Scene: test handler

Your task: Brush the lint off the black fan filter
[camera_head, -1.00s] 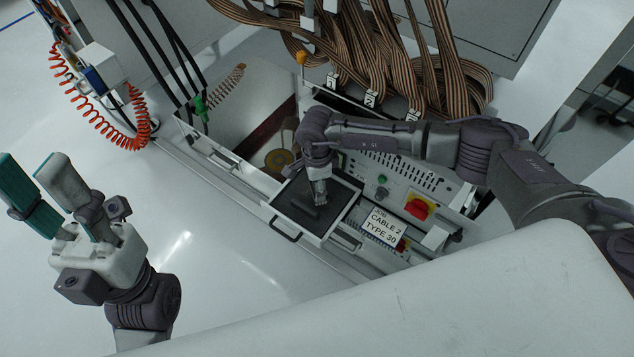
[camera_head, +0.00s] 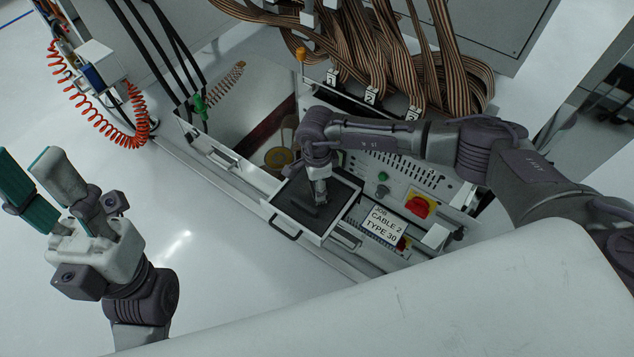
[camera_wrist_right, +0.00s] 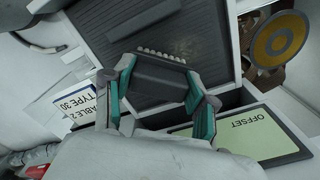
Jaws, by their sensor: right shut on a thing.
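The black fan filter (camera_head: 340,193) lies flat in a pale drawer-like frame with a handle. In the right wrist view, the filter (camera_wrist_right: 205,22) is finely ribbed, with a faint greyish patch just beyond the brush. My right gripper (camera_head: 320,197) is over the filter. In its wrist view, the right gripper (camera_wrist_right: 160,78) is shut on a dark block-shaped brush (camera_wrist_right: 155,82) with a row of pale tufts along its far edge. Whether the tufts touch the filter is unclear. My left gripper (camera_head: 24,165) is open and empty, off to the left, away from the filter.
A sign reading CABLE 2 TYPE 30 (camera_head: 384,226) and a red switch (camera_head: 418,207) are right of the filter. Ribbon cables (camera_head: 380,60) hang behind. A coiled orange hose (camera_head: 100,125) is at upper left. A yellow disc (camera_wrist_right: 278,40) and an OFFSET label (camera_wrist_right: 250,130) lie close by.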

